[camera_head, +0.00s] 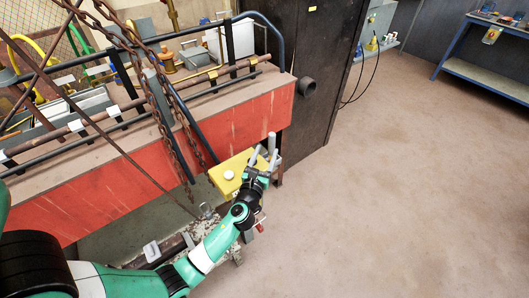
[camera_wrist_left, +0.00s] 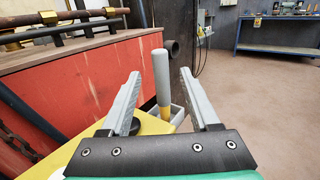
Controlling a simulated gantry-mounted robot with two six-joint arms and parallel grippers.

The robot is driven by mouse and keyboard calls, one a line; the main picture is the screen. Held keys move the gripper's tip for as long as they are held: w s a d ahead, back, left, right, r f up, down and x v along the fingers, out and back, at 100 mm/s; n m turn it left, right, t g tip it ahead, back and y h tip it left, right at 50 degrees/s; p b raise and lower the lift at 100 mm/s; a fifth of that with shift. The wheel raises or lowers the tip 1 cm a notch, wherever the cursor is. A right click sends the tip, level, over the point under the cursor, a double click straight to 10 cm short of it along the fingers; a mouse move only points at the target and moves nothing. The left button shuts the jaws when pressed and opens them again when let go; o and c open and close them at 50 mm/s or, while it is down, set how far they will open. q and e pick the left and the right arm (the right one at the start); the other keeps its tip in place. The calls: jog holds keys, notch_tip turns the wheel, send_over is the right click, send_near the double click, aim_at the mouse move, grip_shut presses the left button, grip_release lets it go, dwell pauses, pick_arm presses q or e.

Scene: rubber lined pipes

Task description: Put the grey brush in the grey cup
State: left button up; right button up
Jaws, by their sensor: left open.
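The grey brush (camera_wrist_left: 161,75) stands nearly upright between the fingers of my left gripper (camera_wrist_left: 158,95) in the left wrist view, with a gap on both sides. Its lower part is yellow. In the head view a grey upright piece, which looks like the brush (camera_head: 271,141), shows at the fingers of my left gripper (camera_head: 265,160). My left gripper is open. A grey container rim (camera_wrist_left: 178,115) shows by the brush's lower end. I cannot tell if this is the grey cup or if the brush stands in it. My right gripper is not in view.
A yellow box (camera_head: 221,184) with a round knob lies beside my left gripper. A red-sided bench (camera_head: 130,180) with pipes, rails and hanging chains (camera_head: 165,95) is to the left. A dark cabinet (camera_head: 330,75) stands behind. The floor (camera_head: 400,200) to the right is clear.

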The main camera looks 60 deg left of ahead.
pick_arm(q)
jog(key=shift+s+d, duration=0.5)
jog(key=w+d+r+n+t+h, duration=0.1)
jog(key=w+d+r+n+t, duration=0.2)
jog(key=d+r+n, duration=0.55)
jog(key=w+d+r+n+t+h, duration=0.15)
jog(key=r+n, duration=0.35)
jog(key=r, duration=0.9)
jog(key=w+d+r+n+t, duration=0.35)
jog(key=r+n, duration=0.35)
jog(key=r, duration=0.4)
jog(key=s+d+r+n+t+h, duration=0.2)
jog(key=s+d+r+h, duration=0.3)
jog(key=d+r, duration=0.3)
jog(key=s+d+r+n+t+h, duration=0.3)
jog(key=s+d+r+t+h, duration=0.2)
jog(key=d+r+h, duration=0.3)
notch_tip(320, 180, up, 2)
jog(key=shift+r, duration=0.1)
